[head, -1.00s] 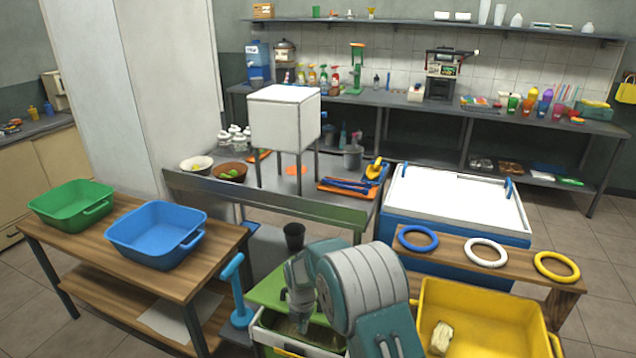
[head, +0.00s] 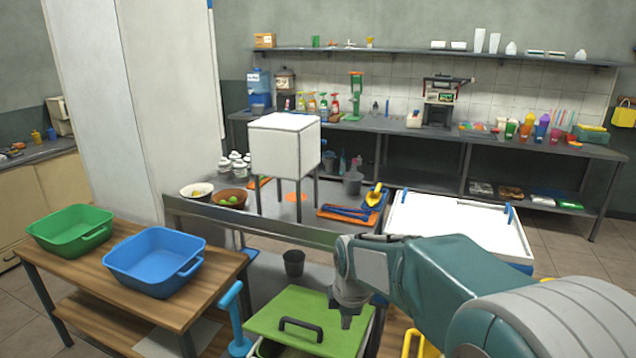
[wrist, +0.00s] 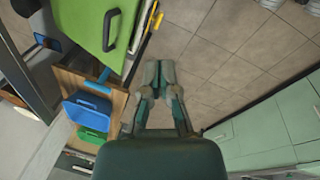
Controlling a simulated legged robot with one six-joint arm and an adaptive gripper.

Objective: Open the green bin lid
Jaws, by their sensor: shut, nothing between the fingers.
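The green lid (head: 268,318) with a black arched handle (head: 301,323) is low in the middle of the head view. Its near left corner shows a strip of the bin's dark inside (head: 272,349), so the lid does not cover it fully there. The lid (wrist: 80,22) and handle (wrist: 110,28) are also at the upper left of the wrist view. My gripper (head: 346,318) is at the lid's right side, apart from the handle. In the wrist view my gripper (wrist: 158,72) is shut and empty.
A wooden table (head: 185,308) with a green tub (head: 70,230) and a blue tub (head: 155,262) is at the left. A blue post (head: 232,300) stands between table and bin. A dark cup (head: 294,262) is behind the lid. A white-topped chest (head: 450,222) is behind my arm.

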